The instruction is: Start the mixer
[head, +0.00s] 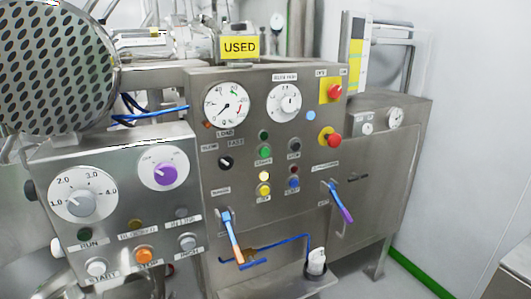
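A steel control box (120,205) stands at the front left. Its white button (96,267) is at the lower left, above a label reading START. A dark green RUN lamp (84,235) sits above it and looks unlit. An orange button (144,255) and a grey button (188,242) labelled INCH are to the right. The box also has a white dial (82,196) marked 1.0 to 4.0 and a purple knob (163,173). Neither of my grippers is in view. I cannot tell from the labels which machine the box drives.
A larger steel panel (225,180) behind carries a LOAD gauge (226,104), lamps, and two red mushroom buttons (334,91) on yellow plates. Blue-and-orange (231,238) and purple-blue (341,203) handles stick out. A perforated disc (52,68) fills the upper left.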

